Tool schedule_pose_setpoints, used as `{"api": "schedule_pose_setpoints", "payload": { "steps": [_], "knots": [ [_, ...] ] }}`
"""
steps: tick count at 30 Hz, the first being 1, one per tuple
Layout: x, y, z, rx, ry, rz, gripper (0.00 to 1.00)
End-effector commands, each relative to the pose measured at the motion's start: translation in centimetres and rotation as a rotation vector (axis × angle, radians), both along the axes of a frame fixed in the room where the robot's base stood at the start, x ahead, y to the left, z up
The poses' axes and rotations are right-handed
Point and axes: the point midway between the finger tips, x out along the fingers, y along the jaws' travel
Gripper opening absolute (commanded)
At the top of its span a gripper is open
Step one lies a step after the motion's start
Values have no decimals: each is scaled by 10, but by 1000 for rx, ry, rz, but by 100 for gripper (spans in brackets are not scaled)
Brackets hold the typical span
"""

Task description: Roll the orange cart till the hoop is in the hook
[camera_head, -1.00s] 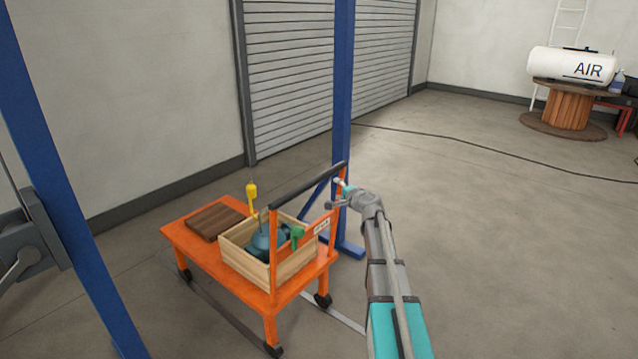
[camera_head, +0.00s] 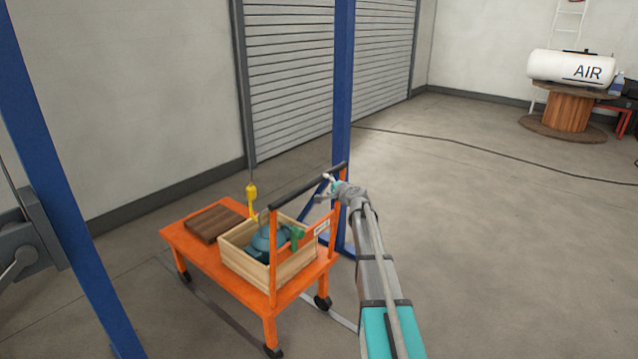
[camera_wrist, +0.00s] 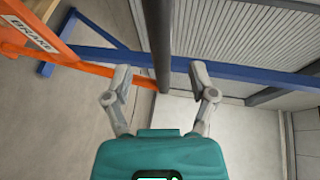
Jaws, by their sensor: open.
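The orange cart (camera_head: 200,252) stands on its wheels at lower left, with a black push bar (camera_head: 302,186) on orange posts. On it, a wooden crate (camera_head: 252,275) holds a blue-green pump (camera_head: 265,240); a thin hoop (camera_head: 263,216) seems to rise from its top. The yellow hook (camera_head: 251,193) hangs close behind the hoop; in this view I see no clear engagement. My gripper (camera_head: 327,186) is open at the push bar's right end. In the wrist view, the dark bar (camera_wrist: 159,45) runs between the spread fingers (camera_wrist: 160,80); contact is not clear.
A brown wooden block (camera_head: 208,222) lies on the cart's far end. Blue posts (camera_head: 343,90) stand behind and left of the cart. Dark floor strips (camera_head: 222,312) run under it. A BRAKE label (camera_wrist: 30,32) shows on the orange frame. The floor at right is mostly clear.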

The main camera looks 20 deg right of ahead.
Motion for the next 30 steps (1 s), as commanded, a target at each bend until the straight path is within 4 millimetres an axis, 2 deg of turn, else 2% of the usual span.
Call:
{"api": "schedule_pose_setpoints", "payload": {
  "steps": [1,3,12,18,28,29,30],
  "knots": [
    [12,0,-3,0,0,0,73],
    [22,2,-5,0,0,1,73],
    [58,7,-11,0,0,0,73],
    [68,9,-13,0,0,0,73],
    [69,10,-13,0,0,0,73],
    [69,10,-13,0,0,0,72],
    [69,10,-13,0,0,0,64]
  ]
}}
